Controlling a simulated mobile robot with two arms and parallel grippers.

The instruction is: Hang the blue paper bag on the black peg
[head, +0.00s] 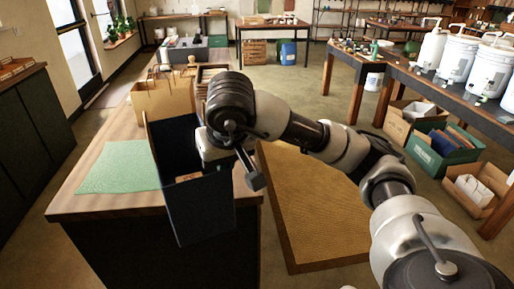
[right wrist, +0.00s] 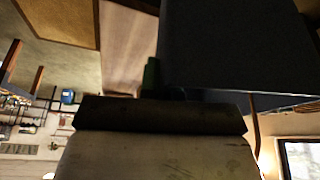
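The dark blue paper bag (head: 203,213) is at the near end of the wooden counter, its lower part hanging past the front edge. It looks tilted, with its open top up. My right gripper (head: 226,158) is at the bag's upper right rim and appears shut on it; the fingertips are hidden. In the right wrist view the bag (right wrist: 235,48) is a large dark shape right beyond the gripper (right wrist: 160,100). I cannot make out the black peg in either view. My left gripper is not in view.
The counter (head: 100,203) bears a green mat (head: 122,167) and a tan paper bag (head: 160,101) behind the blue one. A tan woven mat or panel (head: 310,215) lies right of the counter. A table with white pump buckets (head: 476,60) and crates stands at right.

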